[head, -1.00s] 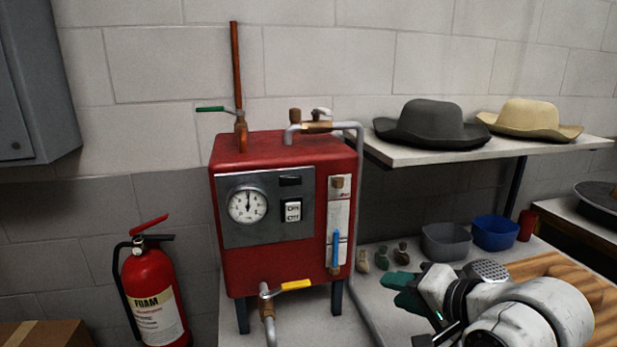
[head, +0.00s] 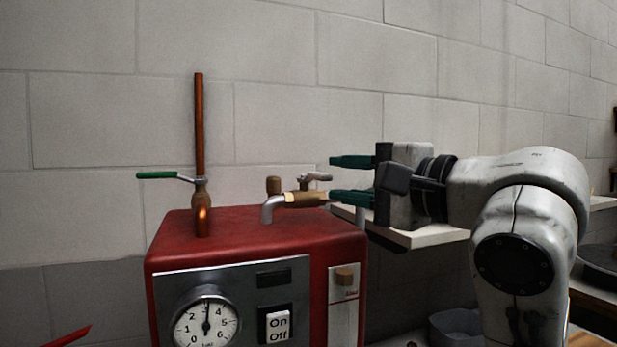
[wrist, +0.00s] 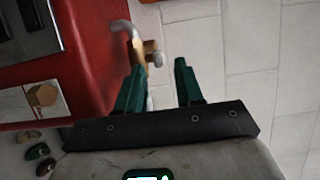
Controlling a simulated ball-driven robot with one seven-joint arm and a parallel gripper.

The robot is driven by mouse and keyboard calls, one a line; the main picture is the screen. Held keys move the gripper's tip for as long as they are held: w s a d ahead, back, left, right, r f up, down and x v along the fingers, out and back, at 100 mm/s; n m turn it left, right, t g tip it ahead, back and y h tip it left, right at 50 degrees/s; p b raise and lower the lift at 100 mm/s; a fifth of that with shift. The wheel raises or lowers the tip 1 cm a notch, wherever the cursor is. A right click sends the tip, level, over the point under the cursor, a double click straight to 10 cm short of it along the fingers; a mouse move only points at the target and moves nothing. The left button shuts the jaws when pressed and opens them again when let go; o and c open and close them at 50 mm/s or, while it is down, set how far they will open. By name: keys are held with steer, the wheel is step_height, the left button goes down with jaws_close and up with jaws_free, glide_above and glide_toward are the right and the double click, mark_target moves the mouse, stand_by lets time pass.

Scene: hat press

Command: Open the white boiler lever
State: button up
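The white boiler lever (head: 317,177) sits on a brass valve (head: 300,198) on top of the red boiler (head: 255,222), at its right side. In the wrist view the valve (wrist: 146,48) and the pale lever (wrist: 158,60) show just beyond the fingertips. My gripper (head: 333,179) is open, with its two green fingers one above the other in the head view, pointing left at the lever. The fingertips are close to the lever. The space between the fingers looks empty in the wrist view (wrist: 158,78). I cannot tell whether a finger touches the valve.
A green-handled valve (head: 170,176) stands on a copper pipe (head: 200,125) at the boiler's left. A shelf (head: 425,236) lies behind and under my gripper. The block wall (head: 330,60) is close behind. A grey bowl (head: 458,325) sits lower right.

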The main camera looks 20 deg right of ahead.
mark_target(308, 173)
steer(key=x, duration=0.7)
steer(key=shift+w, duration=0.2)
steer(key=c, duration=0.6)
jaws_close()
steer(key=shift+r, duration=0.15)
